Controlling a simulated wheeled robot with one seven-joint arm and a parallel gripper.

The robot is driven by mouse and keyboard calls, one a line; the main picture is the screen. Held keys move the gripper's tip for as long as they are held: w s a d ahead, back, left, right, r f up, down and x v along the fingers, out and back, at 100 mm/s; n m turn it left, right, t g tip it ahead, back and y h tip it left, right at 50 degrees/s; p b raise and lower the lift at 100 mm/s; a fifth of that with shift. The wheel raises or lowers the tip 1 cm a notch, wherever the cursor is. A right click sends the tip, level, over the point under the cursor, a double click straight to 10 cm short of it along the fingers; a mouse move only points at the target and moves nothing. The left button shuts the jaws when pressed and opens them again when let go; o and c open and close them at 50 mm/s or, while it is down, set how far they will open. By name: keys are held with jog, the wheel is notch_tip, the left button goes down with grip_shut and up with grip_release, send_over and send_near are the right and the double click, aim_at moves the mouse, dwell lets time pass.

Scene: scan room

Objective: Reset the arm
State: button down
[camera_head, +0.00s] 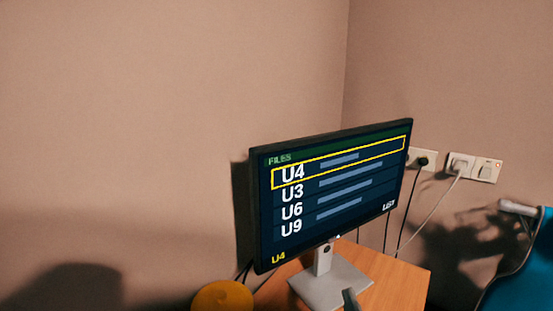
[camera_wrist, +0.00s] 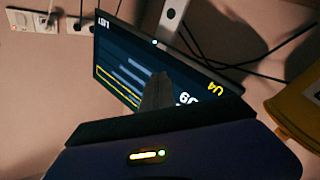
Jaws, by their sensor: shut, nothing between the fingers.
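My gripper (camera_wrist: 157,90) shows in the wrist view as a narrow grey pair of fingers, shut and empty, in front of the monitor's screen. Whether it touches the screen cannot be told. The monitor (camera_wrist: 125,65) appears upside down there, partly hidden by the fingers and the dark wrist housing. In the head view the monitor (camera_head: 330,195) stands upright on a grey stand, showing a FILES list with U4 outlined in yellow above U3, U6 and U9. A small dark tip, perhaps part of my arm, shows at the bottom edge in front of the stand.
The monitor stands on a wooden desk (camera_head: 400,285) in a room corner. Wall sockets (camera_head: 461,165) with plugs and hanging cables are behind it at right. A rounded yellow object (camera_head: 222,297) is at lower left, and a blue chair-like object (camera_head: 525,270) at right. The left wall is bare.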

jog(key=s+d+f+m+g, duration=0.1)
jog(key=s+d+m+g, duration=0.1)
jog(key=s, duration=1.9)
jog(key=s+d+f+m+g, duration=0.2)
jog(key=s+m, duration=0.2)
jog(key=s, duration=1.6)
jog(key=shift+s+f+m+g, duration=0.3)
jog(key=shift+s+m+g, duration=0.05)
jog(key=shift+m+g, duration=0.05)
